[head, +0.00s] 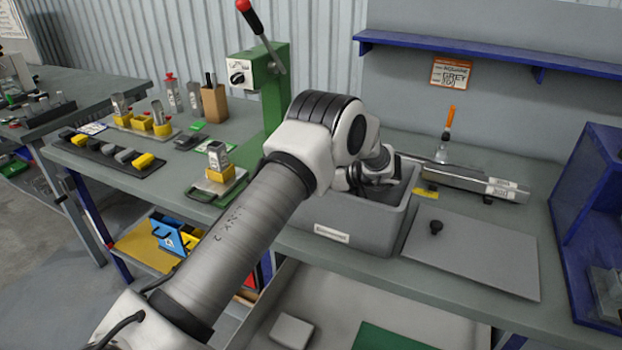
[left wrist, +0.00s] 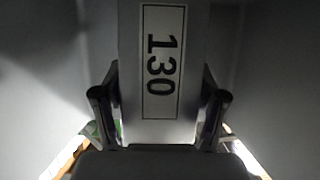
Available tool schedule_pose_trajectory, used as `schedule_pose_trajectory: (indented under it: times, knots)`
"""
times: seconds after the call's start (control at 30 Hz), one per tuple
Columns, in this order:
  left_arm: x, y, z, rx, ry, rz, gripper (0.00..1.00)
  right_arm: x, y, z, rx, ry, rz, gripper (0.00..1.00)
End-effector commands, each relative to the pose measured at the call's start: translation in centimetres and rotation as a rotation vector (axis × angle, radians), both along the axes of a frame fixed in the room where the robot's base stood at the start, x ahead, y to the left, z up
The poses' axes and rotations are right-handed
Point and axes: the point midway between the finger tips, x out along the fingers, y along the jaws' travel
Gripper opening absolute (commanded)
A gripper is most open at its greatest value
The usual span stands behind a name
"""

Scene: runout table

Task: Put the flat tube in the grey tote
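The grey tote (head: 345,222) stands on the table in the middle of the head view, with a white label on its front. My left arm reaches across to it, and my left gripper (head: 372,182) is low at its opening, fingertips hidden. In the left wrist view a grey flat tube (left wrist: 190,20) with a "130" label lies between the two fingers of my left gripper (left wrist: 158,112), which press against its sides. Grey walls show on both sides of it. The tube's far end is out of the picture. My right gripper is not in view.
A flat grey plate (head: 475,262) with a black knob lies right of the tote. Behind it is a metal bar (head: 465,182). A green press (head: 268,95) stands behind my arm. Tubes in yellow holders (head: 163,129) are at left; a blue rack (head: 590,220) is at right.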

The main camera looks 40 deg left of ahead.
Motion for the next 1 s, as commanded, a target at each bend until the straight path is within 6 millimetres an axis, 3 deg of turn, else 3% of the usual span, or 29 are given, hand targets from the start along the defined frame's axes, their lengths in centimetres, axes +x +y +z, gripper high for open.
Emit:
schedule_pose_trajectory:
  times: [0.33,0.47,0.73,1.0]
  knots:
    - [0.0,0.0,0.2,0.000,0.000,0.000,0.86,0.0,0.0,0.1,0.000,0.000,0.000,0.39]
    - [0.0,-0.1,1.7,0.000,-0.001,0.000,0.86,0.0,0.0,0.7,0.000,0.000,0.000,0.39]
    - [1.5,-5.2,3.6,0.002,-0.002,-0.002,0.86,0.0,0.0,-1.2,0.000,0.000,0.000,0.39]
    - [1.8,-6.6,4.4,0.000,0.000,0.001,0.86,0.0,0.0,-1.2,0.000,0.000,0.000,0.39]
